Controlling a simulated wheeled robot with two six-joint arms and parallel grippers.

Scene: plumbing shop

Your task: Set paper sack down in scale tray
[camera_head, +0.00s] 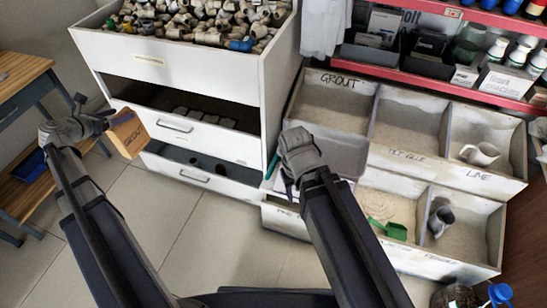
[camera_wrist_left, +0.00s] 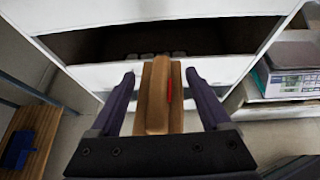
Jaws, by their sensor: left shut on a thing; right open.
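The scale tray (camera_head: 345,152) is grey and lies right of the cabinet, well to the right of the sack, partly hidden by my right gripper (camera_head: 287,184). That gripper is open over the scale. The left wrist view shows the scale (camera_wrist_left: 293,82) with its display at the right.
The white cabinet (camera_head: 180,68) has drawers pulled out and a top full of pipe fittings (camera_head: 200,22). Labelled bins (camera_head: 330,98) of powder stand right of it, one with a white jug (camera_head: 480,153). A wooden bench (camera_head: 20,75) stands left. Tiled floor is free between.

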